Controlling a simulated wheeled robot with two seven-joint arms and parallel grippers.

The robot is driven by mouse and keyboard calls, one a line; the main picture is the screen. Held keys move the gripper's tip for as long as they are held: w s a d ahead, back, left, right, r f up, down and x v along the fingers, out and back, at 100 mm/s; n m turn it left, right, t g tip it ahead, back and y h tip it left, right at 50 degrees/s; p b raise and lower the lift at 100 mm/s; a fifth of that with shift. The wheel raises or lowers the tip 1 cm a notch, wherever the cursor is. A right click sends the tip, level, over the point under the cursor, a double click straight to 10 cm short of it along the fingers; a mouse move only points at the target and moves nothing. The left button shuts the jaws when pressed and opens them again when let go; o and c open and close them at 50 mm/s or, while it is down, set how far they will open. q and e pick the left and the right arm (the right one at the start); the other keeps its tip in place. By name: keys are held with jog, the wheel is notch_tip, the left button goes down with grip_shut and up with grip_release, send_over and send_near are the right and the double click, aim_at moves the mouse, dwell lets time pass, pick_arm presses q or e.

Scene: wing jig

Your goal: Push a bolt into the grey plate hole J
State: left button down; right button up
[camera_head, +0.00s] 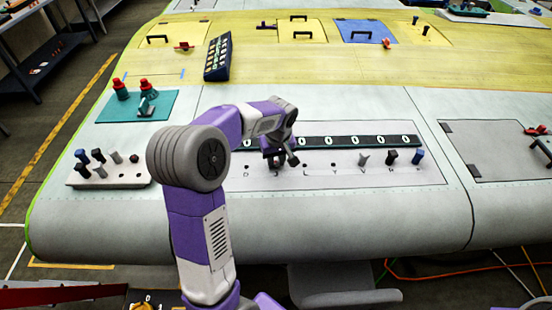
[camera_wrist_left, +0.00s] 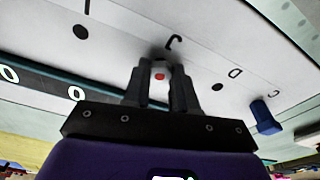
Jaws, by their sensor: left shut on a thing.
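My left gripper (camera_head: 280,161) reaches down to the lettered grey plate (camera_head: 330,182) on the wing. In the left wrist view its fingers (camera_wrist_left: 161,82) are shut on a grey bolt (camera_wrist_left: 160,71) with a red spot on its end. The bolt stands right beside the letter J (camera_wrist_left: 172,42), where hole J is hidden by the fingers and the bolt. I cannot tell how deep the bolt sits. On the right of the plate stand a grey bolt (camera_head: 363,160), a black bolt (camera_head: 391,157) and a blue bolt (camera_head: 417,157). My right gripper is out of view.
A dark strip with white rings (camera_head: 340,141) lies behind the holes. A pale block (camera_head: 108,178) with several bolts stands at the left. A teal mat (camera_head: 137,106) with red-topped items and a dark keypad box (camera_head: 218,57) lie farther back.

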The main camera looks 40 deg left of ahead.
pick_arm(q)
jog(key=shift+f, duration=0.1)
jog(key=c, duration=0.8)
grip_release()
jog(key=r, duration=0.5)
jog(key=d+r, duration=0.1)
jog(key=r, duration=0.1)
jog(key=shift+s+r+p, duration=0.25)
jog(key=shift+s+p, duration=0.05)
jog(key=shift+p, duration=0.1)
notch_tip(320, 180, up, 7)
jog(key=p, duration=0.6)
